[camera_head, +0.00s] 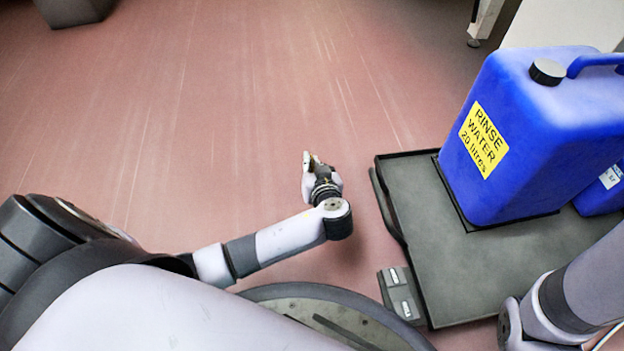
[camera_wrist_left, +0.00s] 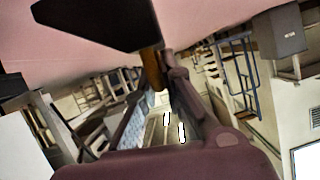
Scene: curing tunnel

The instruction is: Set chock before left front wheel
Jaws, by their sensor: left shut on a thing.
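My left gripper (camera_head: 313,163) is over the floor, left of the trolley (camera_head: 384,157). In the left wrist view my gripper (camera_wrist_left: 160,62) is shut on the narrow orange-brown part (camera_wrist_left: 151,68) of a dark, angular thing. That thing, which looks like the chock (camera_wrist_left: 95,22), hangs past the fingertips at the top of that view. In the head view the hand mostly hides it. The trolley is a low black platform, and its wheels are hidden under the deck. My right gripper is out of view; only part of its arm shows at lower right.
A blue rinse-water canister (camera_head: 520,130) stands on the trolley, with a second blue container (camera_head: 601,192) beside it. Two small grey labelled blocks (camera_head: 400,291) sit at the trolley's near left corner. The reddish floor (camera_head: 200,110) left of the trolley is clear. A grey box (camera_head: 73,10) stands far left.

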